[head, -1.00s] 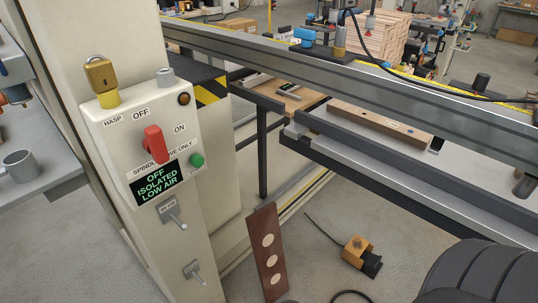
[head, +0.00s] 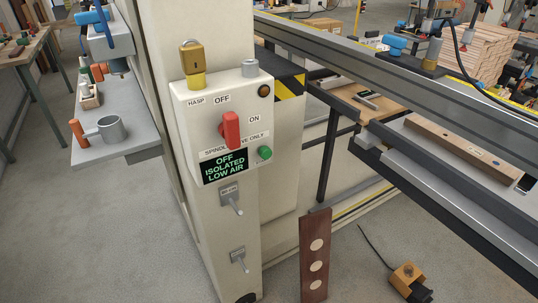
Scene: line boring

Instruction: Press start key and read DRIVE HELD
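The control box (head: 204,105) is on the front of the cream column. The display (head: 225,167) reads "OFF ISOLATED LOW AIR" in green letters. A red rotary handle (head: 230,131) stands near the "ON" and "OFF" labels. A brass padlock (head: 191,60) is at the yellow hasp on the box's top left. A dark amber lamp (head: 264,91) is at the upper right. Neither of my grippers shows.
Two grey levers (head: 236,208) stick out from the column below the box. A grey shelf (head: 140,142) with a mug stands at left. A brown board with pale discs (head: 316,270) stands below right. A machine rail (head: 400,70) runs to the right. An orange foot pedal (head: 403,278) is on the floor.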

